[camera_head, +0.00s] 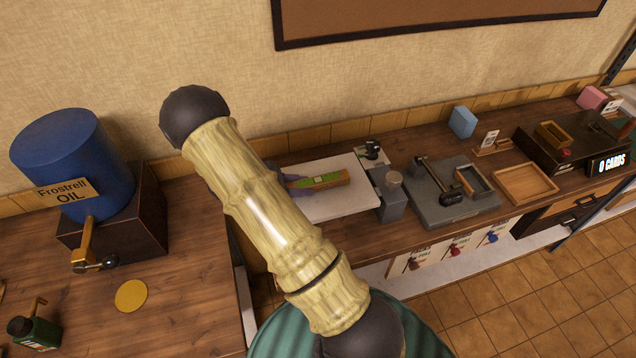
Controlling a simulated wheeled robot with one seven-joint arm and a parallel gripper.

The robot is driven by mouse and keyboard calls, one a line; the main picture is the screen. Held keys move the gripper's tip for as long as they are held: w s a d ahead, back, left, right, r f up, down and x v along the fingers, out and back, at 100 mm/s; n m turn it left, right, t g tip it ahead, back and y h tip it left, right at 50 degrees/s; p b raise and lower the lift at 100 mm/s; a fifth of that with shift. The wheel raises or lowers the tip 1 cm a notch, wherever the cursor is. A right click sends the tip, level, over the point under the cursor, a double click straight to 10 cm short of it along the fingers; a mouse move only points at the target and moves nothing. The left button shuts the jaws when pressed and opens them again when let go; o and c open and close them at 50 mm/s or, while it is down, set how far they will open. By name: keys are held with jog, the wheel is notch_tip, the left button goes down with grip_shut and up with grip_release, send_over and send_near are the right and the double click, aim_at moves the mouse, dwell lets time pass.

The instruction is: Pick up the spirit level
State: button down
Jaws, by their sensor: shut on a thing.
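The spirit level (328,180), a small wooden bar with a green top and a pale vial patch, is at the white board (335,206) on the bench. I cannot tell whether it touches the board or is just above it. My gripper (297,183) shows only as a small dark purplish part at the level's left end, and it is shut on the level. My pale, wood-like arm hides the rest of the gripper and the board's left part.
A grey block (390,196) stands at the board's right edge, beside a grey press plate (452,205) with a lever. A wooden tray (525,184) lies further right. A blue oil barrel (70,165) stands at left. The wall is close behind.

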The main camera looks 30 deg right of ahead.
notch_tip(320, 180, up, 18)
jog(key=b, duration=0.2)
dwell(0.5)
jog(key=shift+f, duration=0.1)
dwell(0.4)
